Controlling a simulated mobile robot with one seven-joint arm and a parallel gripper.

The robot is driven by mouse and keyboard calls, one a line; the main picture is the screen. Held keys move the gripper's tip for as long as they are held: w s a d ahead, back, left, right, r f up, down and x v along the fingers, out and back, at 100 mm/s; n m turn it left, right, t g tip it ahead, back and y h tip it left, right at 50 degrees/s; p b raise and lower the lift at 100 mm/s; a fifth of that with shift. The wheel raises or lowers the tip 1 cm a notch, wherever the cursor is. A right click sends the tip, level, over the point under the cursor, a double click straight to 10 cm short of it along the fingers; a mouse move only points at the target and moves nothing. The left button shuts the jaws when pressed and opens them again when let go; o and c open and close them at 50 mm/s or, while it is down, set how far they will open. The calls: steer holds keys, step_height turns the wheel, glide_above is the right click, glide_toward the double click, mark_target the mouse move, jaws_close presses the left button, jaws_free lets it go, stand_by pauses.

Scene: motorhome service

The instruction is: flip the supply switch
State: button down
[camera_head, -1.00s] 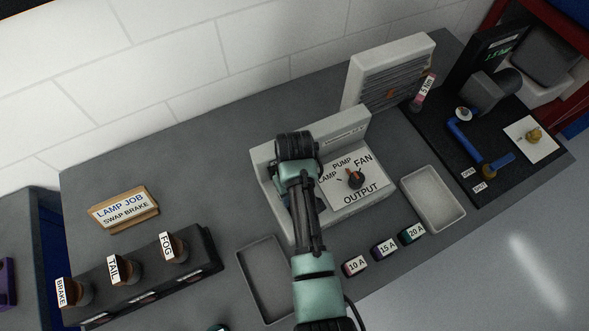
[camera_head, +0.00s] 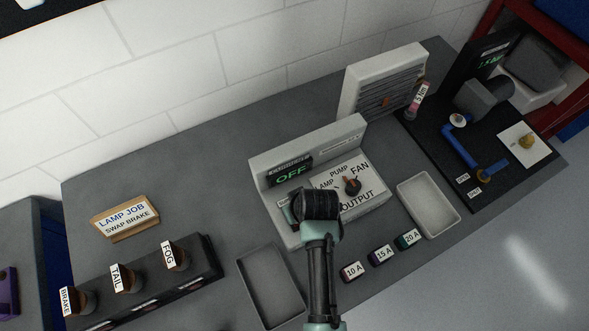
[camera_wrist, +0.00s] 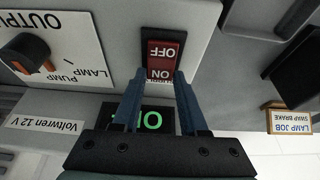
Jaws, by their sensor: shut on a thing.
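The supply switch (camera_wrist: 162,52) is a red rocker marked OFF and ON in a dark frame on the light grey power unit (camera_head: 345,128). My gripper (camera_wrist: 160,78) has its two blue fingers at the switch's ON end, one on each side, shut on it. In the head view my wrist hides the switch and fingertips. The unit's display (camera_head: 290,172) reads OFF in green; it also shows, upside down and partly covered by my gripper, in the wrist view (camera_wrist: 152,120).
The OUTPUT knob (camera_head: 352,186) is to the right of my wrist. Empty trays (camera_head: 432,232) stand to the right and front (camera_head: 241,262). Fuses (camera_head: 380,256) lie in front, labelled lamps (camera_head: 125,278) at left. A sign (camera_head: 125,216) stands behind the lamps.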

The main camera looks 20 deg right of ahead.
steer(key=shift+c, duration=2.2)
jaws_free()
steer(key=shift+r, duration=0.1)
steer(key=b+v, duration=0.2)
steer(key=v, duration=1)
steer(key=shift+r, duration=0.4)
steer(key=shift+s, duration=0.15)
